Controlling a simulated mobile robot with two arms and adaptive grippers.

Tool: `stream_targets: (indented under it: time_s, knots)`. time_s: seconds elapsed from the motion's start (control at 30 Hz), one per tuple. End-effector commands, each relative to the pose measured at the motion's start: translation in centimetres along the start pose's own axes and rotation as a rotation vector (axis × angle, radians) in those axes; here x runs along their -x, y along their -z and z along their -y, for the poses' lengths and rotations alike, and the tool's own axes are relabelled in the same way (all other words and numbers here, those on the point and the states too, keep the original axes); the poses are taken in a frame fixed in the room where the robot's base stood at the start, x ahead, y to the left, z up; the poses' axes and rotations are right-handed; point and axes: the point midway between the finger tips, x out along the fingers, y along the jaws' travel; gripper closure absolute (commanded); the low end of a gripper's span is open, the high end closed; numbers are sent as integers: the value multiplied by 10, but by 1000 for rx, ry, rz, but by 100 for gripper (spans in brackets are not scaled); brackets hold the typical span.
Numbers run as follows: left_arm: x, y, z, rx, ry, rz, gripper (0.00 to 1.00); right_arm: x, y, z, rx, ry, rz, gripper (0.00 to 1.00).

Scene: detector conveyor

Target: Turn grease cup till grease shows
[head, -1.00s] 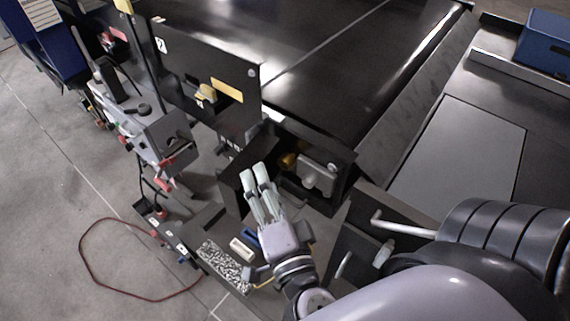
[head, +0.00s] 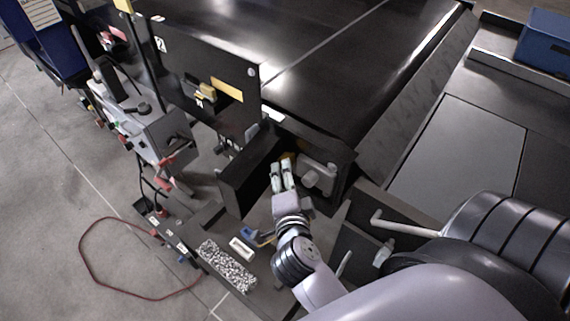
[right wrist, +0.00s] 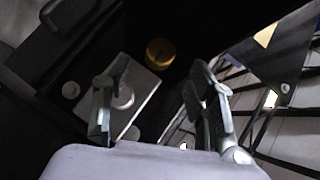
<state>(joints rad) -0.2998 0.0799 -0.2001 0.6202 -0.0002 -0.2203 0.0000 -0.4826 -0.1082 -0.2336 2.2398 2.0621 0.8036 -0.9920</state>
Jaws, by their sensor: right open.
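The yellow grease cup (head: 288,157) sits inside the open black housing under the conveyor's side, partly hidden by my right fingers in the head view. In the right wrist view the round yellow cup (right wrist: 160,53) shows ahead, beyond and between the fingertips. A grey block with a round boss (head: 318,177) sits to its right in the head view; it also shows in the right wrist view (right wrist: 143,83), partly behind the left finger. My right gripper (head: 283,168) is open and empty at the housing mouth, apart from the cup as the wrist view shows it. Whether grease shows cannot be told.
The housing's black door (head: 248,177) stands open just left of my right gripper. A speckled tray (head: 226,266), a white block (head: 241,247) and a blue item (head: 250,232) lie below. A grey control box (head: 160,135) stands at left; a red hose (head: 84,262) loops on the floor.

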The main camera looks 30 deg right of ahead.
Motion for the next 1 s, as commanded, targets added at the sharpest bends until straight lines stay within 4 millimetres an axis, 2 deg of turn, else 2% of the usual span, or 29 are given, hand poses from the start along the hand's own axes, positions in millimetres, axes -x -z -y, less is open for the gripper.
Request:
stream_targets:
  time_s: [0.03,0.2,0.4,0.77,1.0]
  knots:
    - [0,0,0,0,0,0,48,-12,1,2,-1,3,-3,48]
    - [0,0,0,0,0,0,48,-42,1,1,-1,3,-2,48]
    - [0,0,0,0,0,0,48,-62,0,0,1,1,-1,48]
    - [0,0,0,0,-1,-1,48,-66,0,0,0,1,0,49]
    - [0,0,0,0,-1,-1,48,-66,0,0,0,1,0,65]
